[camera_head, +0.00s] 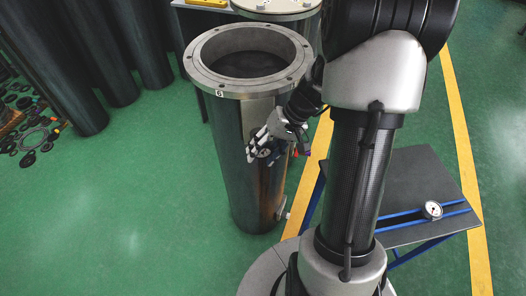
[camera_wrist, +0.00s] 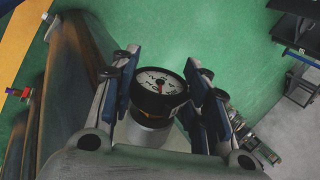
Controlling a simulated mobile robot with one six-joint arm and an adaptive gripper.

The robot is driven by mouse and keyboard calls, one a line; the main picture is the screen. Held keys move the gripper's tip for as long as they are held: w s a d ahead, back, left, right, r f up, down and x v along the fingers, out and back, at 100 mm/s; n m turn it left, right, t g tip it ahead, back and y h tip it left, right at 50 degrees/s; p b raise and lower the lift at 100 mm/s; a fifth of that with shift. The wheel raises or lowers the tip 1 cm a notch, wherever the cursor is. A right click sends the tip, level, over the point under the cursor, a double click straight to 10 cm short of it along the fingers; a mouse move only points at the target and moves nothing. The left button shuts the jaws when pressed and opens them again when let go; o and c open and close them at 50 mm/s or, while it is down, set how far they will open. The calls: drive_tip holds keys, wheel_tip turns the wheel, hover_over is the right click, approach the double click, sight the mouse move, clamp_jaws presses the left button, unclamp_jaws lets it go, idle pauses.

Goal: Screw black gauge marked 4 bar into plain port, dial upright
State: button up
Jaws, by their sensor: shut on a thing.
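My gripper (camera_head: 266,150) is beside the open steel cylinder (camera_head: 228,140), in front of its upper wall. In the wrist view my gripper (camera_wrist: 160,88) is shut on a black-rimmed gauge (camera_wrist: 147,101), with one finger on each side of the case. Its white dial faces the wrist camera; the marking is too small to read. A pale metal part shows below the gauge, but I cannot tell whether the gauge touches a port. The plain port is not clear in either view. The cylinder wall also shows at the left of the wrist view (camera_wrist: 62,75).
A second gauge with a white dial (camera_head: 432,209) lies by blue rails on the dark table (camera_head: 413,170) at the right. A second flanged cylinder (camera_head: 277,6) stands behind. Green floor is clear at the lower left.

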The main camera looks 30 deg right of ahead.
sight(268, 146)
drive_tip(key=shift+w, duration=0.1)
drive_tip(key=o, duration=1)
drive_tip(key=shift+w+d, duration=0.1)
drive_tip(key=shift+w, duration=0.05)
drive_tip(key=shift+o, duration=1.1)
drive_tip(key=shift+o, duration=1.2)
drive_tip(key=shift+f+b, duration=0.3)
drive_tip(key=shift+b, duration=0.15)
drive_tip(key=shift+r, duration=0.15)
drive_tip(key=shift+p+v, duration=2.2)
drive_tip(key=shift+v, duration=1.25)
